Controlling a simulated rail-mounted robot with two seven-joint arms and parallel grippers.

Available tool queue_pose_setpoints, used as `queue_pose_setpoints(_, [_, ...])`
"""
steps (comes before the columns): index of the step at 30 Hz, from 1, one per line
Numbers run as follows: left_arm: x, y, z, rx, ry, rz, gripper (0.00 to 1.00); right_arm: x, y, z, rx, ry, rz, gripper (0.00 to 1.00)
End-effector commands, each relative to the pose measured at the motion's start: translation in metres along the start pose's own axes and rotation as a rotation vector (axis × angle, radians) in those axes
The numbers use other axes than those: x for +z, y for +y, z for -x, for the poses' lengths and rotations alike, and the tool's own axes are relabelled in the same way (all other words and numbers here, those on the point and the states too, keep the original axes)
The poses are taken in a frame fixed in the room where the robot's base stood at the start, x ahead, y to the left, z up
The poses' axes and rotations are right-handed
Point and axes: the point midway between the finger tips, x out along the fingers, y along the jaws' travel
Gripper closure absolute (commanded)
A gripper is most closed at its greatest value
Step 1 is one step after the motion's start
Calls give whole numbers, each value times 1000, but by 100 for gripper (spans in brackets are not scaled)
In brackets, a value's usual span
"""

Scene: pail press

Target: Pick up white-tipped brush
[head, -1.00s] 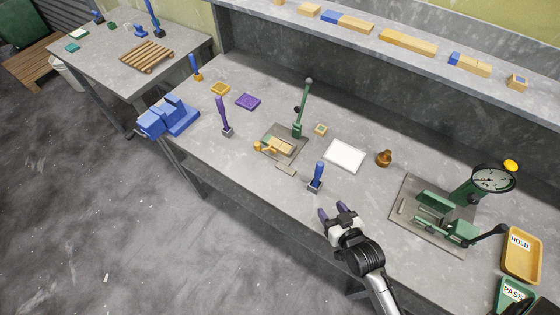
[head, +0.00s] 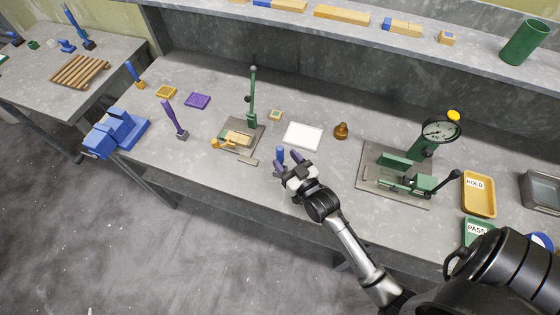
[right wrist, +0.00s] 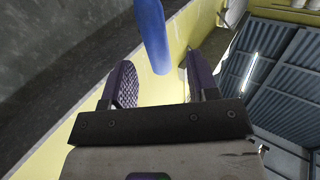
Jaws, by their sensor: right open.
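A blue-handled brush (head: 279,155) stands upright near the front edge of the bench. Its lower end is mostly hidden behind my right gripper (head: 288,164), and I cannot make out a white tip. The right gripper is open beside it. In the right wrist view, the blue handle (right wrist: 152,35) shows between and beyond the two open fingers (right wrist: 162,82), with no visible grip on it. A purple-handled brush (head: 172,116) with a grey tip stands further left. A blue-handled brush (head: 132,73) with an orange lower end stands at the far left. My left gripper is not in view.
A small green lever press (head: 252,100) and a white plate (head: 303,136) stand behind the gripper. A brass weight (head: 341,131), a green gauge press (head: 405,170) and a yellow HOLD tray (head: 478,194) are to the right. A blue vise (head: 115,132) is at the left.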

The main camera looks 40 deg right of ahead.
Motion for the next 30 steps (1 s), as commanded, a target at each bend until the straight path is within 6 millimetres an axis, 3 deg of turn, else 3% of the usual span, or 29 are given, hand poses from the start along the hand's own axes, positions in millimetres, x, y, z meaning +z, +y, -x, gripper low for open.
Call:
queue_pose_setpoints(5, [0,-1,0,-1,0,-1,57,0,0,-8,0,-1,0,46])
queue_pose_setpoints(16, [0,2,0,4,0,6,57,0,1,-50,-1,-1,-1,46])
queue_pose_setpoints(26, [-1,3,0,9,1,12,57,1,1,-55,-1,-2,0,46])
queue_pose_setpoints(30, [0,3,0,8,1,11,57,1,1,-55,-1,-2,0,57])
